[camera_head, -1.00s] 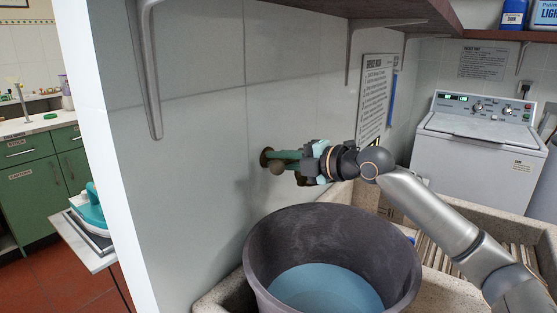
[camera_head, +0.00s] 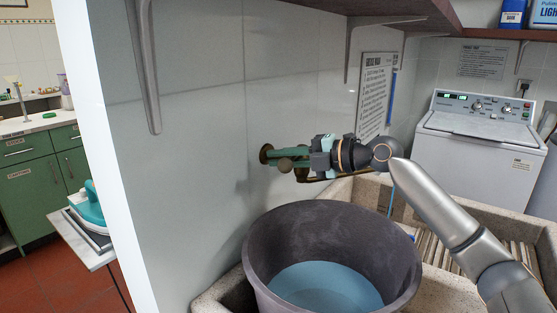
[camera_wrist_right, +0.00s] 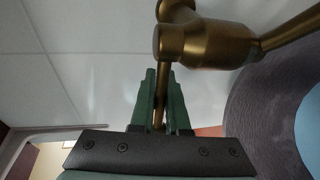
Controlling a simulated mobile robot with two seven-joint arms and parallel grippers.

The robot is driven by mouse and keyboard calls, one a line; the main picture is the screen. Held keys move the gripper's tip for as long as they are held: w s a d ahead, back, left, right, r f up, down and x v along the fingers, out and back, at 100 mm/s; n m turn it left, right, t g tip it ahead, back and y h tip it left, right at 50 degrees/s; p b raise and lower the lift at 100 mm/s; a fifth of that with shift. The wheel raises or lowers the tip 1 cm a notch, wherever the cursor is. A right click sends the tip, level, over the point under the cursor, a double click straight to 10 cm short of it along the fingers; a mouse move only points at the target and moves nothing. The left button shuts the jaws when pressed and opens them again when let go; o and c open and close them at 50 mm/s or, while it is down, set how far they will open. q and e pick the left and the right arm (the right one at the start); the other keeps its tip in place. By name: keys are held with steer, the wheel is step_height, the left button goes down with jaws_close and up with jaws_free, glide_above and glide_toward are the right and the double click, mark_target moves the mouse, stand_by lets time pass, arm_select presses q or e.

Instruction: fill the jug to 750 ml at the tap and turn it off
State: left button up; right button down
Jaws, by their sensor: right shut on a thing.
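The brass tap (camera_head: 285,164) sticks out from the tiled wall above a large grey tub (camera_head: 262,235). In the right wrist view the tap's thick brass body (camera_wrist_right: 205,43) fills the top. My right gripper (camera_head: 280,153) is at the tap; its green fingers (camera_wrist_right: 160,78) are shut on a thin brass bar, which looks like the tap's lever (camera_wrist_right: 161,95). The tub holds blue water (camera_head: 325,287). I cannot make out the jug in either view. My left gripper is not in view.
The tub stands in a stone sink (camera_head: 213,297), with a ribbed washboard (camera_head: 437,258) to the right. A shelf (camera_head: 420,22) and its brackets overhang. A white washing machine (camera_head: 475,150) stands at the back right. An iron (camera_head: 88,205) is at far left.

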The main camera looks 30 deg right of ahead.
arm_select(q)
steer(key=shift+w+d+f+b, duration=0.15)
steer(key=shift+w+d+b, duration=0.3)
steer(key=shift+b, duration=0.05)
arm_select(e)
steer(key=shift+s+d+n+g+y, duration=0.1)
steer(key=shift+s+n+g+y, duration=0.2)
steer(key=shift+n+g+y, duration=0.3)
steer(key=shift+s+d+n+g+y, duration=0.1)
steer(key=shift+s+n+g+y, duration=0.25)
steer(key=shift+n+y, duration=0.3)
steer(key=c, duration=0.9)
jaws_free()
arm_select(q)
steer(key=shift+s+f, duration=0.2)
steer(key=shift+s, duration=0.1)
arm_select(e)
steer(key=shift+s+d, duration=0.2)
steer(key=shift+d, duration=0.05)
arm_select(q)
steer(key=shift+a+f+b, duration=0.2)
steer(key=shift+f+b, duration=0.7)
steer(key=shift+b, duration=0.45)
arm_select(e)
steer(key=shift+v, duration=5.9)
